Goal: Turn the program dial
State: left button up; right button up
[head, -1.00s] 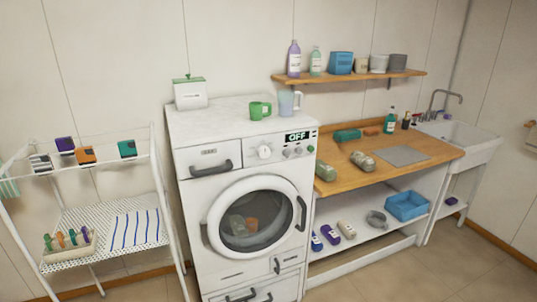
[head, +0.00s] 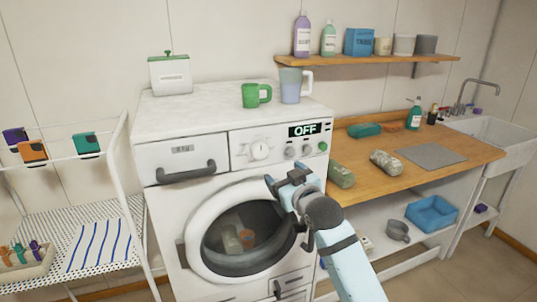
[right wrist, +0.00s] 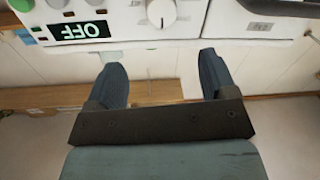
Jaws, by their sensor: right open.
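The program dial (head: 260,151) is a large round white knob on the washing machine's front panel, left of the black display (head: 305,129) that reads OFF. The dial also shows at the top of the right wrist view (right wrist: 161,12), where the display (right wrist: 83,30) appears upside down. My right gripper (head: 285,181) is in front of the machine, below the panel and over the upper right of the door. Its two fingers (right wrist: 163,75) are spread and empty, apart from the dial. My left gripper is not in view.
The washing machine (head: 190,118) has a drawer handle left of the dial and smaller knobs (head: 290,152) to its right. A green mug (head: 252,96) and a clear pitcher (head: 290,86) stand on top. A drying rack (head: 128,200) stands at left, a wooden counter (head: 440,160) at right.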

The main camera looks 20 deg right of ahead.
aim_at(261, 153)
jog(key=w, duration=0.4)
jog(key=w+a, duration=0.1)
jog(key=w, duration=0.8)
jog(key=shift+a+p, duration=0.3)
jog(key=shift+a, duration=0.05)
jog(key=c, duration=0.9)
